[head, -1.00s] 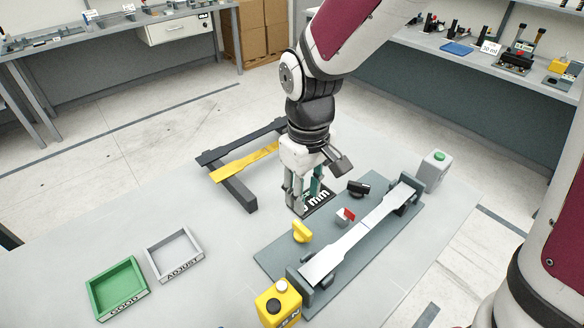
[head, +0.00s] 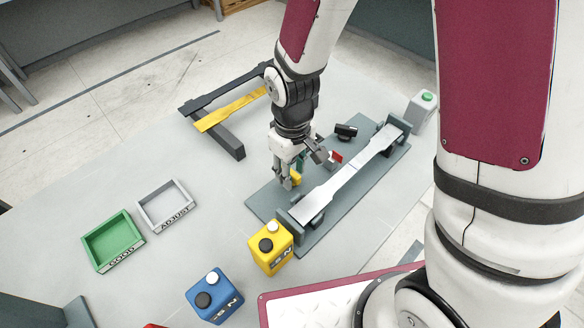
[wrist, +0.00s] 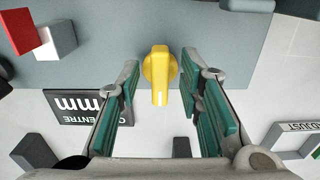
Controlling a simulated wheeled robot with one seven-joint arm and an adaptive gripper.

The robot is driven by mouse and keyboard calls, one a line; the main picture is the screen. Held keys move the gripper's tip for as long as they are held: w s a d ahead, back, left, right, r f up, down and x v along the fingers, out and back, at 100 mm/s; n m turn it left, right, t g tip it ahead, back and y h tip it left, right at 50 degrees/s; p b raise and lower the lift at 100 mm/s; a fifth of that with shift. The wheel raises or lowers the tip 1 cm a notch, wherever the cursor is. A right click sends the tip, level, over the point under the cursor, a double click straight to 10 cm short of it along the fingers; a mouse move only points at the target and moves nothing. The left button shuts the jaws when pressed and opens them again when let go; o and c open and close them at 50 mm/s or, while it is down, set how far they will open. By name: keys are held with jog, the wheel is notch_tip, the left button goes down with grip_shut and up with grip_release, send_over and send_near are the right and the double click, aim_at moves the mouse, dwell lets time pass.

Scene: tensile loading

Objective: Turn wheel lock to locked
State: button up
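A yellow knob with a raised grip bar (head: 297,175) sits on the grey fixture plate (head: 262,203), partly hidden by my fingers in the head view. In the wrist view the yellow knob (wrist: 160,75) lies midway between the fingertips, its bar pointing towards my palm. My gripper (head: 287,182) is open and reaches down at the knob; in the wrist view its green-padded fingers (wrist: 161,82) stand apart with a gap on both sides of the knob. No lettering shows on the knob, so I cannot tell whether it is the wheel lock.
A silver test strip (head: 345,172) spans two dark clamps on the plate. A red and white block (head: 334,158) and a black knob (head: 346,131) stand behind. A yellow bottle (head: 269,250) and blue bottle (head: 213,298) are in front; green (head: 115,238) and grey trays (head: 166,208) lie left.

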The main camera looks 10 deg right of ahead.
grip_shut()
jog(key=shift+m, duration=0.3)
jog(key=m+p, duration=0.1)
jog(key=m, duration=0.2)
jog(key=shift+s+a+r+m+p, duration=0.1)
jog(key=shift+m+p, duration=0.2)
jog(key=shift+p, duration=0.05)
jog(key=m+p, duration=0.2)
jog(key=m, duration=0.2)
jog(key=shift+a+m, duration=0.1)
jog(key=shift+m, duration=0.3)
jog(key=m+p, duration=0.2)
jog(key=m, duration=0.2)
jog(key=m+p, duration=0.1)
jog(key=m, duration=0.3)
jog(key=shift+a+p, duration=0.1)
jog(key=shift+p, duration=0.3)
jog(key=shift+w+m, duration=0.2)
jog(key=shift+m, duration=0.2)
